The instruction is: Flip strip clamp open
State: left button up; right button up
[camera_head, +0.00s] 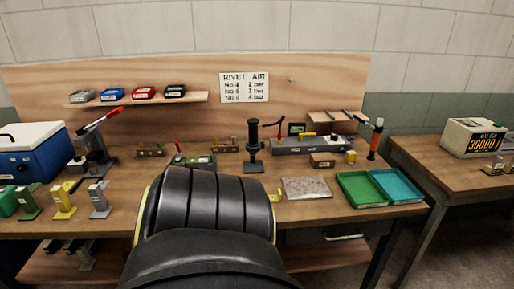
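A smaller green device (192,161) with a red-tipped handle sits left of centre, partly behind my black arm. I cannot tell for sure which of these is the strip clamp, or whether its jaw is open. My thick black arm link fills the lower middle. Neither gripper shows; any gripper beyond this link is hidden. A small yellow piece at the link's right edge is unclear.
A red-handled press (92,150) and a blue box (28,152) stand left. A black post tool (254,150) is at centre. A flat speckled plate (306,188), a green tray (362,190) and a teal tray (398,186) lie right. A second table (452,172) stands far right.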

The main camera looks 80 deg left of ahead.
aim_at(179, 154)
jog(key=u, duration=2)
jog(key=k, duration=0.1)
jog(key=u, duration=0.9)
jog(key=i, duration=1.25)
